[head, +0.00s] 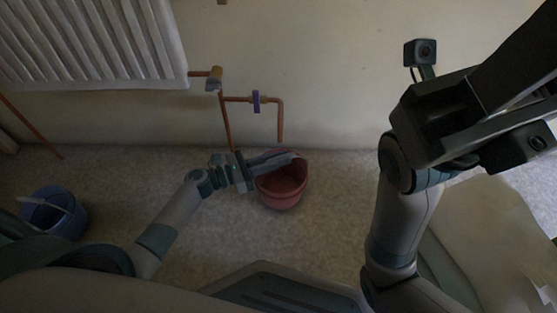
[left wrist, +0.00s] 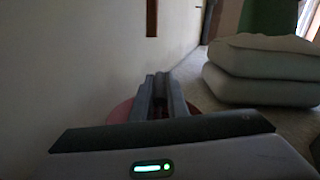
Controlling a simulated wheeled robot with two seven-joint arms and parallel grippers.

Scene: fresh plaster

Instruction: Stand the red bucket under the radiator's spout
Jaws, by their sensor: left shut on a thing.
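The red bucket (head: 283,192) is upright, just below and in front of the spout (head: 280,137) in the head view. The spout is the downturned end of a copper pipe running from the radiator (head: 90,45). My left gripper (head: 290,157) is shut on the bucket at its rim, reaching in from the left. In the left wrist view the fingers (left wrist: 160,90) lie over the bucket, whose red rim (left wrist: 120,112) shows beside them. I cannot tell whether the bucket touches the floor. My right gripper (head: 500,60) is raised at the right; its jaws are unclear.
A blue bucket (head: 68,222) with something pale in it stands on the floor at left. A purple-handled valve (head: 256,101) sits on the pipe. Pale stacked sacks (left wrist: 262,70) stand on the floor at right. The floor (head: 335,215) right of the red bucket is clear.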

